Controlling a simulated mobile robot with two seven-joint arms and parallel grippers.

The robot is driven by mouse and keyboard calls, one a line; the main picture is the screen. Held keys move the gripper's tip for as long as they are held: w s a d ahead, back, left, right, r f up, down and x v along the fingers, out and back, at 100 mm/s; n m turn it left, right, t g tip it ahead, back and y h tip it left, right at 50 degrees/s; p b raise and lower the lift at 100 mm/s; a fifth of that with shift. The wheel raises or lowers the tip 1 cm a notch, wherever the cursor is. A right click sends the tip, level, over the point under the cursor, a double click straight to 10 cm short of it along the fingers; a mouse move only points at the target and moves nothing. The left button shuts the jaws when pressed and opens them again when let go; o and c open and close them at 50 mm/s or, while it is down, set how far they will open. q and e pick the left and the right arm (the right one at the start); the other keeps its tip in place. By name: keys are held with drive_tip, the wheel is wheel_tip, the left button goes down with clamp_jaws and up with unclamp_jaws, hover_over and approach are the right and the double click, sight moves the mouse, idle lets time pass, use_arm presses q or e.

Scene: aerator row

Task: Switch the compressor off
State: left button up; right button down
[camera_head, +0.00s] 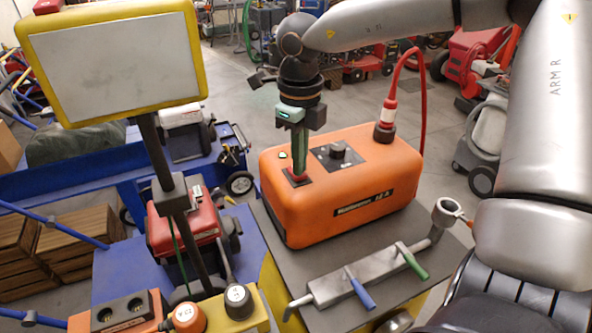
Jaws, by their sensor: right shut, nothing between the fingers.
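The compressor appears to be the orange box (350,200) with a dark label plate on its front, standing on a grey-topped stand. On its top, at the left, is a small red switch (298,180) in a dark surround. My left gripper is not in view.
A red hose (422,110) rises from a fitting on the box's right. A grey metal tool with blue and green handles (360,277) lies in front on the stand (425,222). A yellow-framed panel (115,65) on a black pole stands at the left.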

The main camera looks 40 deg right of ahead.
drive_tip(key=shift+f+b, duration=0.35)
drive_tip(key=shift+f, duration=0.1)
drive_tip(key=shift+r+p, duration=0.55)
drive_tip(key=shift+r, duration=0.3)
drive_tip(key=shift+r+p, duration=1.7)
drive_tip(key=shift+r, duration=1.05)
drive_tip(key=shift+f, duration=0.1)
